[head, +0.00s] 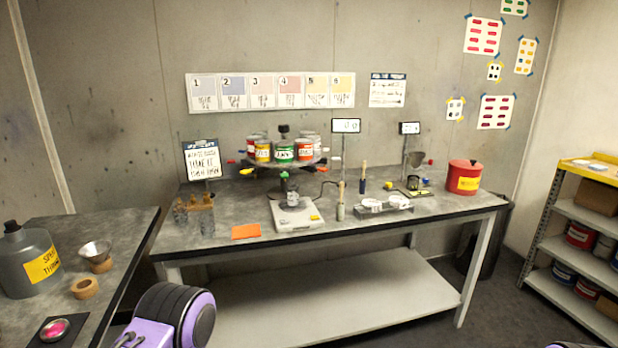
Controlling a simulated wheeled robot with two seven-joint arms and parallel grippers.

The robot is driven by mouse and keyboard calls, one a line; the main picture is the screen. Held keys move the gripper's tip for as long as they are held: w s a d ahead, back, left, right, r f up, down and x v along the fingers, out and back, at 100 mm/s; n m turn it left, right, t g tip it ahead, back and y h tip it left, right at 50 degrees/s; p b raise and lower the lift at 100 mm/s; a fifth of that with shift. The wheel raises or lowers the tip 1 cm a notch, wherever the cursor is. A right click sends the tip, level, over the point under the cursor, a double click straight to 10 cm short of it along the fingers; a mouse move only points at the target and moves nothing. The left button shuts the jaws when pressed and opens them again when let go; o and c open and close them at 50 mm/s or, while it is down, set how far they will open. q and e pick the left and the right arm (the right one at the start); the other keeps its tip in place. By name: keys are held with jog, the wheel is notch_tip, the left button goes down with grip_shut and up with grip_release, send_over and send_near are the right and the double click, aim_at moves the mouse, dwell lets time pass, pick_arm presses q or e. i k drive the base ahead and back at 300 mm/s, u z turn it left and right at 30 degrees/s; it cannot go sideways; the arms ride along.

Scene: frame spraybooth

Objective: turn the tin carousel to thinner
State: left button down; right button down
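The tin carousel (284,165) stands at the back of the main bench, a round turntable with a dark knob (284,129) on top. Facing me is a tin with a green label (284,151). To its left is a tin with a yellow label (262,151), to its right one with a red-orange label (305,150). More tins behind are partly hidden. The label words are too small to read surely, so I cannot tell which tin is thinner. Small coloured tabs stick out around the carousel. Part of my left arm shows at the bottom left; neither gripper is in view.
A scale (296,217) sits in front of the carousel, with an orange card (246,231) left of it. A sign (202,160) and jars (203,214) stand left. Brushes (363,178), a white-topped holder (384,205) and a red can (463,177) are right.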

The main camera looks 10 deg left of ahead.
aim_at(261, 153)
jog(key=z, duration=0.55)
jog(key=i, duration=1.55)
jog(key=u, duration=0.45)
